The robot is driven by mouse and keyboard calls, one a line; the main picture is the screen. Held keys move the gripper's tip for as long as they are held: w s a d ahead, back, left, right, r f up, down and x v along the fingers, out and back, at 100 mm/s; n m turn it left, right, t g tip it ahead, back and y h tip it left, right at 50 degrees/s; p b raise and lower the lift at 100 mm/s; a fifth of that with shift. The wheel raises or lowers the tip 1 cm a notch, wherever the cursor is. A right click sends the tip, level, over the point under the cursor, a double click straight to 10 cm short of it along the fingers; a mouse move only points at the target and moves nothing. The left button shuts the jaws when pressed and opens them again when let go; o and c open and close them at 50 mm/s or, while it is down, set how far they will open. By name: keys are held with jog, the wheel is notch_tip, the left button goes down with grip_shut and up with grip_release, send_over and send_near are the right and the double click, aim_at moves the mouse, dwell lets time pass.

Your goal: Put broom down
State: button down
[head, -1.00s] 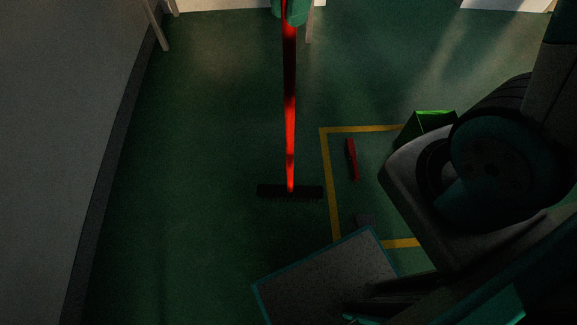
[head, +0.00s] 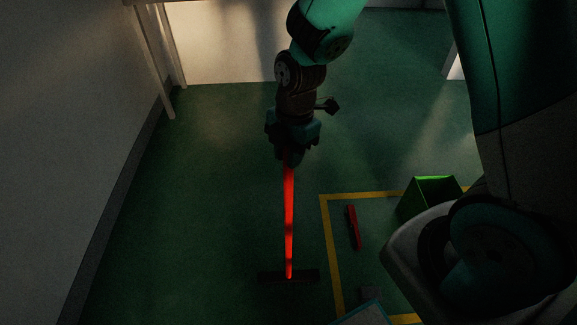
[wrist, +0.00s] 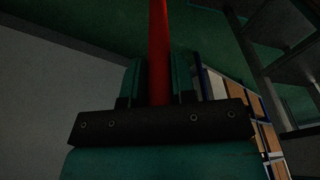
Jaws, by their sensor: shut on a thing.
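The broom has a long red handle (head: 289,222) and a wide black head (head: 289,277). In the head view the handle runs down from my gripper (head: 289,158) to the head, which appears to be at the green floor left of the yellow floor marking. In the wrist view the red handle (wrist: 158,50) passes between the two fingers of my gripper (wrist: 160,85), which is shut on it.
A yellow line (head: 332,255) marks an area on the floor, with a small red object (head: 353,227) inside and a green bin (head: 430,195) near its right side. A grey wall (head: 60,130) stands at left. A pale-topped, blue-edged board (head: 365,315) shows at the bottom. Floor left of the broom is clear.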

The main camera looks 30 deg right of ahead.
jog(key=shift+f, duration=1.95)
jog(key=shift+f, duration=0.2)
jog(key=c, duration=0.9)
grip_release()
jog(key=shift+c, duration=0.2)
jog(key=shift+r, duration=0.2)
notch_tip(320, 180, up, 12)
jog(key=d, duration=0.2)
jog(key=s+a+r+m+y, duration=0.1)
jog(key=s+a+r+m, duration=0.2)
jog(key=s+r+m, duration=0.2)
jog(key=s+a+r+m+y, duration=0.1)
jog(key=s+a+r+m, duration=0.2)
jog(key=s+m, duration=0.7)
notch_tip(320, 180, up, 3)
jog(key=shift+s+a+f+m+t+y, duration=0.1)
jog(key=shift+s+a+m+t+y, duration=0.25)
jog(key=shift+s, duration=0.15)
